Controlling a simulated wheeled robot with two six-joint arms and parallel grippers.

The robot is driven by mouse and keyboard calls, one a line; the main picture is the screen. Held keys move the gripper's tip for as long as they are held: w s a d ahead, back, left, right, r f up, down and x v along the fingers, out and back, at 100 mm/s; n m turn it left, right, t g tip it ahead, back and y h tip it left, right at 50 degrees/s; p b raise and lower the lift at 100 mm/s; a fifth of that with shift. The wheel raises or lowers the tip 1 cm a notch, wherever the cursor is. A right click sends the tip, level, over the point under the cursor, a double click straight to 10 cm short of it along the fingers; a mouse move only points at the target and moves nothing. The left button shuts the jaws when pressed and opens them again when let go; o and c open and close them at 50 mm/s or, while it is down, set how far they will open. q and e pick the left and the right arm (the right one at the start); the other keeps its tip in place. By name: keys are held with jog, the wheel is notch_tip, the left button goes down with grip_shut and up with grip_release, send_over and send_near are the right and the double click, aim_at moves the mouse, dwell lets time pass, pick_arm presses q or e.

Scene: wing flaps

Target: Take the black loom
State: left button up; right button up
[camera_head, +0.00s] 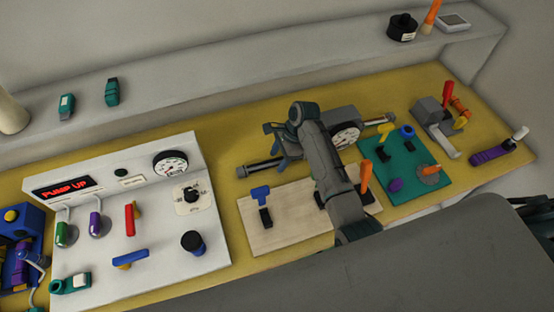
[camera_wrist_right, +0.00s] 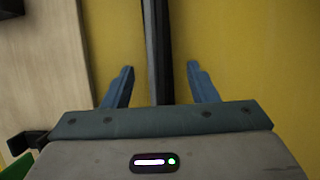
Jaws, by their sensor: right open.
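A long dark bar (camera_wrist_right: 158,45), which I take to be the black loom, runs between the two blue fingers of my right gripper (camera_wrist_right: 160,85) in the right wrist view. The fingers are open, one on each side of it, with gaps to both. In the head view a dark bar (camera_head: 262,164) with a pale end shows beside my right gripper (camera_head: 281,146), just left of my arm. My arm hides part of the area there. My left gripper is not in view.
A white panel (camera_head: 215,245) with levers and a dial stands to the left. A pale wooden board (camera_head: 290,238) with a blue-handled lever (camera_head: 262,205) lies in front of the bar. Yellow bench (camera_head: 228,145) behind is clear.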

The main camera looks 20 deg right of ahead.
jog(key=c, duration=1.1)
